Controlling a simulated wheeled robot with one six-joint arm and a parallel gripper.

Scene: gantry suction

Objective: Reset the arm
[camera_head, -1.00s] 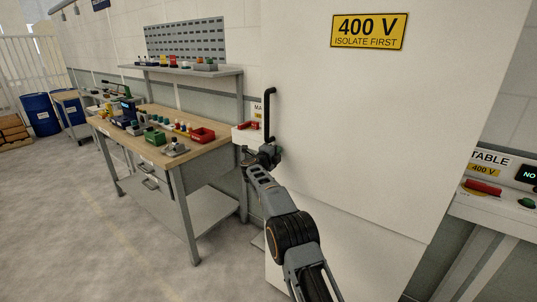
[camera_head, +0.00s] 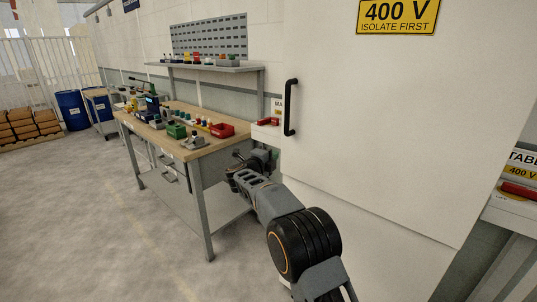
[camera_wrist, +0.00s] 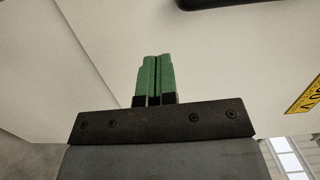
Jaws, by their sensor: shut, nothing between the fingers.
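My gripper (camera_head: 237,178) is at the end of my arm, in front of the white cabinet door and a little below its black handle (camera_head: 290,107). It is apart from the handle. In the wrist view my gripper's green fingers (camera_wrist: 154,80) are together with nothing between them. The pale door panel fills most of the wrist view behind them, and a dark bar, likely the handle, shows at its top edge.
The white cabinet (camera_head: 400,120) with a yellow 400 V sign (camera_head: 397,16) stands close on the right. A workbench (camera_head: 174,147) with small parts and a red bin (camera_head: 222,130) stands to the left. Open floor (camera_head: 90,220) lies at the left front.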

